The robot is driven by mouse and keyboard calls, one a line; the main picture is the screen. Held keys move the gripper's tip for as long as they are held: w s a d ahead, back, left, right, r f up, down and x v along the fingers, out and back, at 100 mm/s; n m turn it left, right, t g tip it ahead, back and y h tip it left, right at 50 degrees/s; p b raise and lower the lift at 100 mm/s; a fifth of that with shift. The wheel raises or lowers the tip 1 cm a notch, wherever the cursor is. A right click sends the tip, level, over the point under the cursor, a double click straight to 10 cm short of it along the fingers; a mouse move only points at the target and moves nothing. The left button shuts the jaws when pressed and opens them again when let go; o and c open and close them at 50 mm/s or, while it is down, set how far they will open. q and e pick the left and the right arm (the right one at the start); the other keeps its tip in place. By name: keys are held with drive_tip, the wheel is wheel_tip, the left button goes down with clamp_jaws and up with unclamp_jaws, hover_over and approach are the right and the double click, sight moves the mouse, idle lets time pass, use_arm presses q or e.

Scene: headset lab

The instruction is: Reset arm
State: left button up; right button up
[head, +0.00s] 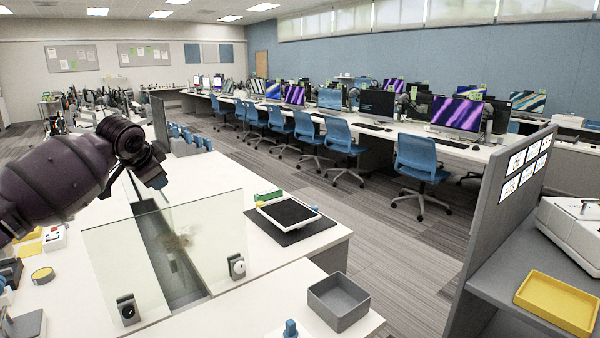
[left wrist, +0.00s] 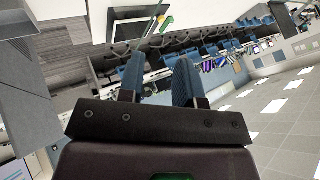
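My left arm comes in from the left in the head view, purple and dark, with its dark wrist and left gripper (head: 153,172) raised above the white bench at the left. Its fingertips cannot be made out clearly there. In the left wrist view, my left gripper (left wrist: 158,74) shows two blue fingers standing apart with a gap between them. Nothing is held between them. My right gripper is in neither view.
Clear panels (head: 125,262) stand on the near bench below my left arm. A black-and-white tablet-like device (head: 289,212) lies on a dark mat. A grey bin (head: 338,301), a yellow tray (head: 557,304) and a grey partition (head: 497,225) are nearby. Blue chairs (head: 421,160) line the far desks.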

use_arm(q)
drive_tip(key=s+d+f+t+h, duration=0.4)
drive_tip(key=d+f+t, duration=0.1)
drive_tip(key=d+f, duration=0.7)
drive_tip(key=s+d+f+t+h, duration=0.1)
drive_tip(key=s+d+f+t, duration=0.1)
drive_tip(key=s+f, duration=0.4)
drive_tip(key=s+a+f+n+g+y, duration=0.1)
drive_tip(key=s+a+f+n, duration=0.1)
drive_tip(key=s+f, duration=0.6)
drive_tip(key=s+a+f+n+g+y, duration=0.1)
drive_tip(key=s+a+f+n+y, duration=0.1)
drive_tip(key=s+f, duration=0.7)
drive_tip(key=s+a+f+n+g+y, duration=0.1)
drive_tip(key=s+f, duration=0.7)
drive_tip(key=s, duration=1.1)
drive_tip(key=shift+a+f+n+g+y, duration=0.15)
drive_tip(key=shift+a+n+g+y, duration=0.1)
drive_tip(key=shift+a+n, duration=0.4)
drive_tip(key=shift+a+f+n+g+y, duration=0.15)
drive_tip(key=shift+a+n+y, duration=0.15)
drive_tip(key=shift+n, duration=0.55)
